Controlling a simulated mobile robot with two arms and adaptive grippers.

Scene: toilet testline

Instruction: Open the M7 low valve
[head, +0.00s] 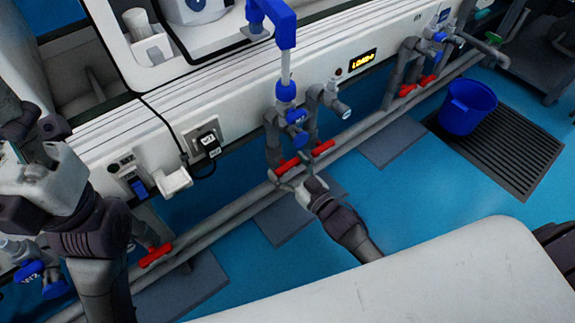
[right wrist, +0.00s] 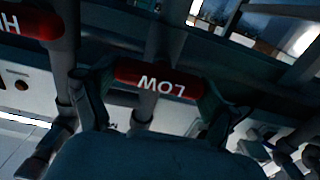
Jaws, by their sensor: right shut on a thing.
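The LOW valve has a red bar handle (head: 287,166) on grey pipework below the white bench front. In the right wrist view its handle (right wrist: 158,84) shows the word LOW upside down. My right gripper (head: 292,182) is at this handle, with a finger at each end of the bar, shut on it. A second red handle (head: 323,148) is just to the right; in the right wrist view it (right wrist: 30,22) is at upper left, its lettering partly cut off. My left arm (head: 50,185) is at the left edge; its finger state is unclear.
Grey horizontal pipes (head: 230,212) run below the bench. More red handles are at lower left (head: 155,255) and upper right (head: 407,90). A blue bucket (head: 467,107) stands by a floor grate (head: 510,150). The blue floor at right is mostly clear.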

